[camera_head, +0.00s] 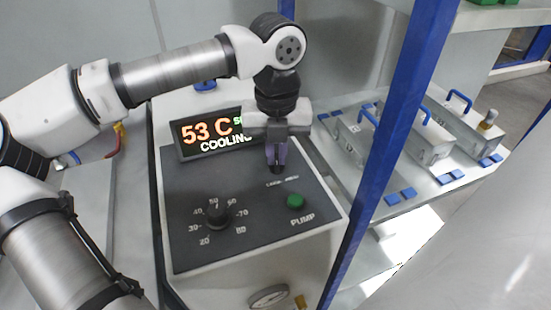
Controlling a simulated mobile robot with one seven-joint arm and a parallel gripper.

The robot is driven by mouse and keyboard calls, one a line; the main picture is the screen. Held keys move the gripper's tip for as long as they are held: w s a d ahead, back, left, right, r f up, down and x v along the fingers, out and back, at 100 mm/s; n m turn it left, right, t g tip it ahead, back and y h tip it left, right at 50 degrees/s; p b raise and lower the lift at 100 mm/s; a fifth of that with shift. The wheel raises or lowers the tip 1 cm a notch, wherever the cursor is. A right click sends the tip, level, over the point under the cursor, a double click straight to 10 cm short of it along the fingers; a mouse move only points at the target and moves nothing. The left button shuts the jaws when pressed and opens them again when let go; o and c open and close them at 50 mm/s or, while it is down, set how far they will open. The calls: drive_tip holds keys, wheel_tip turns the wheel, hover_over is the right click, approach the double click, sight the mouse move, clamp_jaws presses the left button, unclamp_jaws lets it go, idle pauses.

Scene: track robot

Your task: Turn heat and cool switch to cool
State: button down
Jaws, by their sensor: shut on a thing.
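My gripper (276,160) points down at the upper right of the dark control panel (185,245). Its fingers are shut on the heat and cool switch, which they mostly hide. A small, hard-to-read label (282,182) lies just below the fingertips. The display (210,134) at the back of the panel shows "53 C" in orange and "COOLING" in white. My gripper covers the display's right end. The switch's exact angle cannot be told.
A black dial (217,215) with a number scale sits at the panel's lower left. A green pump button (295,201) is close below my gripper. A blue post (384,150) rises at the right. White boxes with blue handles (432,143) stand beyond it. A round gauge (269,297) is below the panel.

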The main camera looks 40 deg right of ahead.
sight(277, 157)
drive_tip(key=shift+m+b, duration=0.6)
drive_tip(key=shift+m, duration=1)
drive_tip(key=c, duration=1.5)
unclamp_jaws()
drive_tip(key=shift+d, duration=0.1)
drive_tip(key=shift+c, duration=0.2)
drive_tip(key=shift+r, duration=0.15)
wheel_tip(277, 157, up, 14)
drive_tip(key=shift+f, duration=0.2)
drive_tip(key=shift+s, duration=0.1)
